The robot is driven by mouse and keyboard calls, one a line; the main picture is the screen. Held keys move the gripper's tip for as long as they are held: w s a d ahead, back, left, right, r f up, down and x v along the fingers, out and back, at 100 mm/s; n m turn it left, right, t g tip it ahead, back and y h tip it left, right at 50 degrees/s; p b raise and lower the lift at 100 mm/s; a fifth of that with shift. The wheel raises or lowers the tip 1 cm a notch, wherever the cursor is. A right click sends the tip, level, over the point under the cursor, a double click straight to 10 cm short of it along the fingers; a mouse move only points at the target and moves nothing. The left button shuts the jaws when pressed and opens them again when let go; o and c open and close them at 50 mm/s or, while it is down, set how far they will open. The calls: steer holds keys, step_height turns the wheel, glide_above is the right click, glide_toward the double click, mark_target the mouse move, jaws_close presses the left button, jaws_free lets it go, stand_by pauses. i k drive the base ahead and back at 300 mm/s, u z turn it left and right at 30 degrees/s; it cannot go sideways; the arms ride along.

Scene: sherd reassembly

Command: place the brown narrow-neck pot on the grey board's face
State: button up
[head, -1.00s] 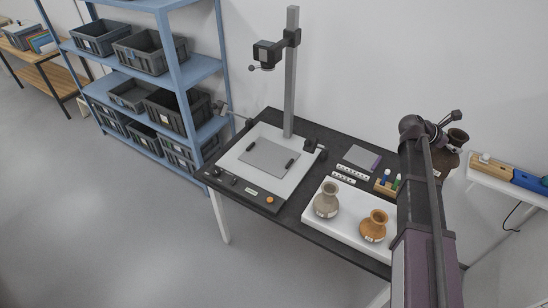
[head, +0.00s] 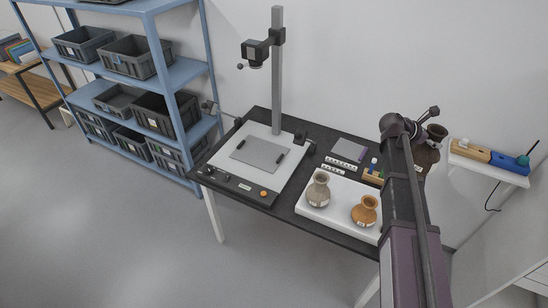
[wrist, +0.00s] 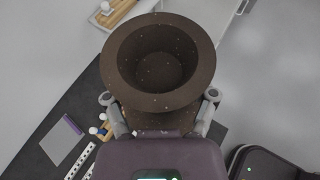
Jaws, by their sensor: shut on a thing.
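The brown narrow-neck pot (wrist: 196,42) is upright in the wrist view, its wide flared mouth facing the camera. My gripper (wrist: 160,112) is shut on it, with one finger on each side below the rim. In the head view the pot (head: 428,158) is partly hidden behind my arm, at the right end of the dark table. The grey board (head: 259,153) lies on the white base of the camera stand, far left of the pot. Its face is bare, with small dark clips at its sides.
A grey-beige pot (head: 318,190) and an orange pot (head: 365,211) stand on a white slab (head: 341,212). The camera stand's post (head: 277,75) rises behind the board, its camera (head: 255,52) overhanging. A grey-purple block (head: 349,150) and scale bars lie between. A wall shelf (head: 490,165) is at right.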

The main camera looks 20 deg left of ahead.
mark_target(263, 150)
steer(key=k, duration=0.35)
steer(key=u, duration=1.1)
steer(key=i, duration=1)
steer(key=u, duration=0.05)
